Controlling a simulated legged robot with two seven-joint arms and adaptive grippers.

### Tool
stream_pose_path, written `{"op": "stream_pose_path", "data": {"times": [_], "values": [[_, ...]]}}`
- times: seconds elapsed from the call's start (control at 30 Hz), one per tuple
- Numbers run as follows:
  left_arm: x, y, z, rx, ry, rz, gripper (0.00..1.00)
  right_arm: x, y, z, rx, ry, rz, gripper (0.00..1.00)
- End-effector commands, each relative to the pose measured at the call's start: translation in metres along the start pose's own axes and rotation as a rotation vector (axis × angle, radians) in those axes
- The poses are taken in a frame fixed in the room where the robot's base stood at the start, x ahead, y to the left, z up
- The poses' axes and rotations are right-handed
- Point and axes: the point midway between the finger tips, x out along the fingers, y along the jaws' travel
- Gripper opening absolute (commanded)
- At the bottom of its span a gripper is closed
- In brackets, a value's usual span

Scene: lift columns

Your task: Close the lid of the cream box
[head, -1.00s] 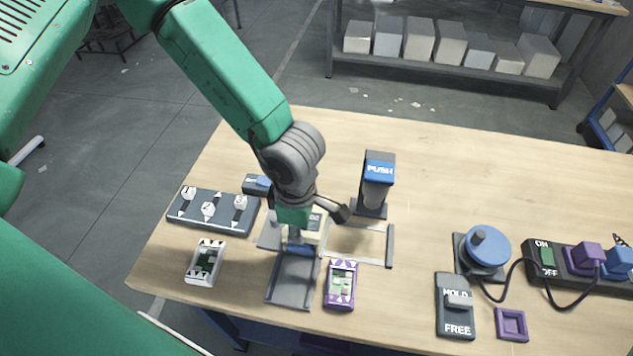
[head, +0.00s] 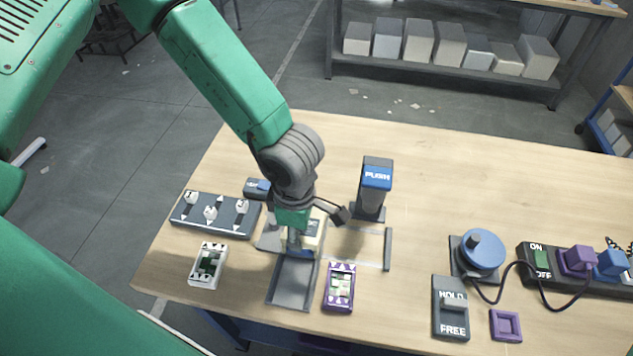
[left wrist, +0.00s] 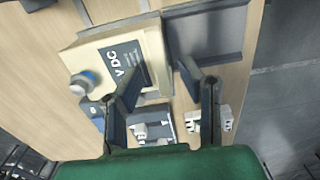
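The cream box (head: 316,232) stands near the table's front left, mostly hidden behind my left gripper (head: 296,245) in the head view. In the left wrist view the cream box (left wrist: 98,58) is at the upper left, with a dark label reading "V DC" on its face. A grey shallow tray-like panel (head: 293,283) adjoins it on the near side; it also shows in the left wrist view (left wrist: 212,38). I cannot tell whether this panel is the lid. My left gripper (left wrist: 167,80) has its fingers apart, with nothing seen between them, close to the box. My right gripper is not in view.
A "PUSH" post (head: 375,188) stands behind right. A three-slider panel (head: 215,214) and a white device (head: 208,265) are to the left. A purple device (head: 340,288) sits just right of the grey panel. A HOLD/FREE switch (head: 450,308) and blue dial (head: 482,250) are further right.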

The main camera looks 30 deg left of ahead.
Motion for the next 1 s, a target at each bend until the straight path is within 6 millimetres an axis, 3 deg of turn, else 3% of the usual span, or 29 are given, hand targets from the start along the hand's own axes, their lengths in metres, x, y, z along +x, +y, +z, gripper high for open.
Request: {"op": "stream_pose_path", "data": {"times": [0.4, 0.7, 1.0], "values": [[-0.028, 0.0, 0.0, -0.001, 0.001, 0.0, 0.34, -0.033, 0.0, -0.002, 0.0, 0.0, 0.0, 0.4], [-0.043, 0.0, 0.0, 0.0, 0.0, 0.001, 0.34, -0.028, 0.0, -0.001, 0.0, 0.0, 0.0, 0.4], [-0.043, 0.0, 0.0, 0.0, 0.001, 0.0, 0.34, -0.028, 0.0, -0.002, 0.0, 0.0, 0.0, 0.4]]}}
